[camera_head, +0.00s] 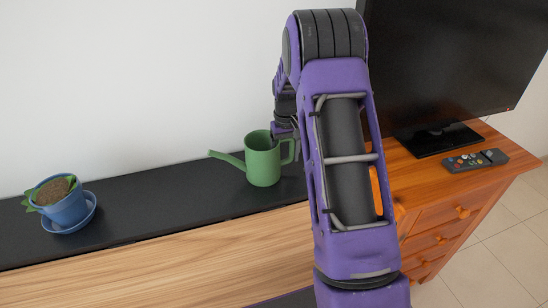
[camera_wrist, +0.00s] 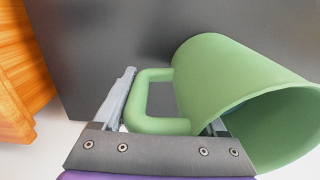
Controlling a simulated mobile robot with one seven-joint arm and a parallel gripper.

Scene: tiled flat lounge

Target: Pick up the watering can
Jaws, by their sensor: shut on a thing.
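The green watering can (camera_head: 262,160) appears upright at the black top of the long cabinet, with its spout pointing left. I cannot tell whether its base touches the surface. In the wrist view the can (camera_wrist: 235,75) fills the right side, with its open top facing the camera. My gripper (camera_wrist: 172,100) is shut on the can at its handle, with one finger on the left of the handle and the other partly hidden by the can. In the head view my gripper (camera_head: 286,134) is mostly hidden behind my purple arm, at the can's right side.
A blue pot with a plant (camera_head: 60,200) stands on a blue saucer at the left of the black top (camera_head: 150,200). A television (camera_head: 450,60) and a remote (camera_head: 474,160) are on the orange wooden dresser (camera_head: 440,215) at right. A white wall is close behind.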

